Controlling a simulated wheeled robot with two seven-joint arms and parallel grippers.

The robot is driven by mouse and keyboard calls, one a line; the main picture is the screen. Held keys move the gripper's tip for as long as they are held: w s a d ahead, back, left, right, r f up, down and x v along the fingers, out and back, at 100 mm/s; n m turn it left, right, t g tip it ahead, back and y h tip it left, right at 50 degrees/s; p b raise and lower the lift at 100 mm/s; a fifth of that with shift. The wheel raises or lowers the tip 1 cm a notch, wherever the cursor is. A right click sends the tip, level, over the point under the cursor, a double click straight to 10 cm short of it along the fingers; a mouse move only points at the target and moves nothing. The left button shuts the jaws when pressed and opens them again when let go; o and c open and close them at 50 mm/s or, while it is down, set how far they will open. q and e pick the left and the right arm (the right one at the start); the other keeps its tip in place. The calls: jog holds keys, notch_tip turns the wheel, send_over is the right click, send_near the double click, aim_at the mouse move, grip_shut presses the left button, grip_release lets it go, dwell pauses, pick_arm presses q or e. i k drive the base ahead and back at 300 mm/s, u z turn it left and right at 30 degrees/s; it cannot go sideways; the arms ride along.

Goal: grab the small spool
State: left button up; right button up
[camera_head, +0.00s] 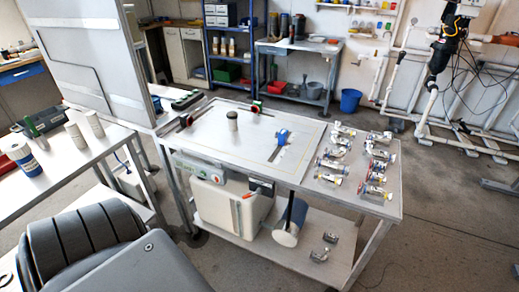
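A small upright cylinder (233,121), dark with a lighter band, stands on the metal table (210,137) near its back middle. It looks like the small spool, but it is too small to be certain. Two taller pale cylinders, one in front (75,136) and one behind (95,124), stand on the left table. Neither of my grippers is in view.
A blue tool (280,142) lies right of the cylinder. Several valve fittings (335,165) cover the table's right end. A blue-and-white can (23,158) stands on the left table. A large grey panel (85,50) rises behind. Open floor (450,220) lies to the right.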

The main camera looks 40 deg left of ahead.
aim_at(327, 180)
jog(key=z, duration=1.05)
jog(key=i, duration=2.65)
jog(key=u, duration=3.4)
jog(key=i, duration=0.5)
